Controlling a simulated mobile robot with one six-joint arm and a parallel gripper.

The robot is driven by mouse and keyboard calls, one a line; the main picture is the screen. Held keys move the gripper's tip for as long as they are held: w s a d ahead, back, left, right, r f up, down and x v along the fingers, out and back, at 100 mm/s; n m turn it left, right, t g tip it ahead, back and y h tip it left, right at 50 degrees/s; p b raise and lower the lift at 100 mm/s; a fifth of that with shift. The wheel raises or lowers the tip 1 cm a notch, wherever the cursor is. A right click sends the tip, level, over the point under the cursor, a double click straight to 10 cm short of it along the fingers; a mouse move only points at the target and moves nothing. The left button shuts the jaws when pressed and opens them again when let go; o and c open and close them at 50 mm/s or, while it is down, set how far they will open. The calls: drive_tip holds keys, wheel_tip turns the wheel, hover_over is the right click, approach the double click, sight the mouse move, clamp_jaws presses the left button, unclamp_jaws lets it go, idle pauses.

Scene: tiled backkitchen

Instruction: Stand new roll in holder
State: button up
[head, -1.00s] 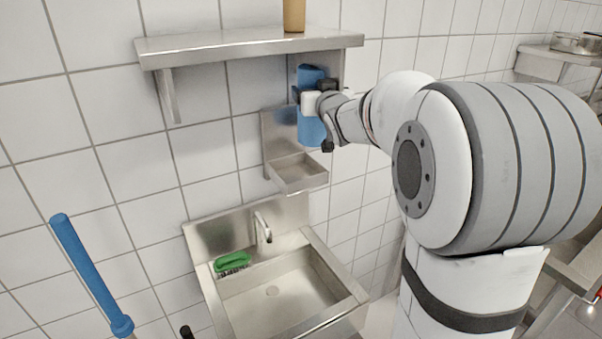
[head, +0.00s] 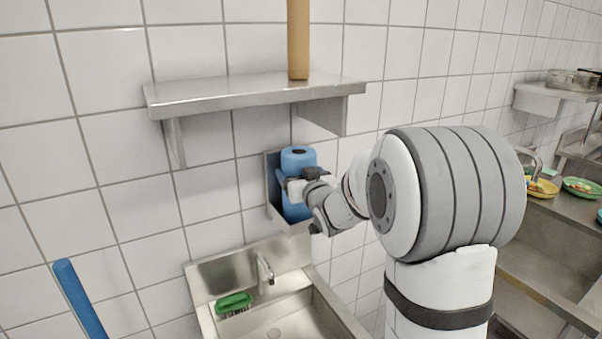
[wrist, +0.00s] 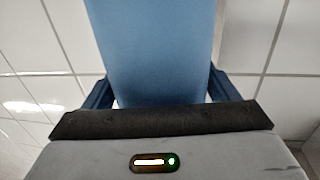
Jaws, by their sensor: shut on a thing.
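A blue paper roll (head: 298,158) stands upright at the wall holder, below the shelf. My gripper (head: 297,188) is shut around the roll's middle. The holder (head: 271,176) is a steel wall bracket with a back plate and a tray. The roll's lower end is at the holder's tray, behind its front rim; whether it rests on the tray floor is hidden. In the wrist view the blue roll (wrist: 155,50) fills the space between the two dark fingers.
A steel shelf (head: 240,95) hangs above, with a brown cardboard tube (head: 298,40) standing on it. Below are a steel sink (head: 295,312) and a green brush (head: 234,302). A blue handle (head: 80,298) stands at lower left. Plates (head: 582,187) lie at right.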

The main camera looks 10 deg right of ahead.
drive_tip(key=shift+f, duration=0.1)
drive_tip(key=shift+f+b, duration=0.1)
drive_tip(key=shift+b, duration=0.2)
drive_tip(key=o, duration=1.2)
drive_tip(key=s+d+b, duration=0.2)
drive_tip(key=s+b, duration=0.1)
drive_tip(key=s, duration=0.9)
drive_tip(key=s+f+g+h, duration=0.1)
drive_tip(key=s+f+g, duration=0.3)
drive_tip(key=s, duration=0.4)
drive_tip(key=s+a+f+m+g+h, duration=0.1)
drive_tip(key=s+f+g, duration=0.3)
drive_tip(key=s, duration=0.5)
drive_tip(key=s+f+g, duration=0.4)
drive_tip(key=s+g, duration=0.2)
drive_tip(key=s, duration=0.3)
drive_tip(key=shift+s+a+f+m+g+h, duration=0.15)
drive_tip(key=shift+s+m+g+h, duration=0.15)
drive_tip(key=shift+m+h, duration=0.1)
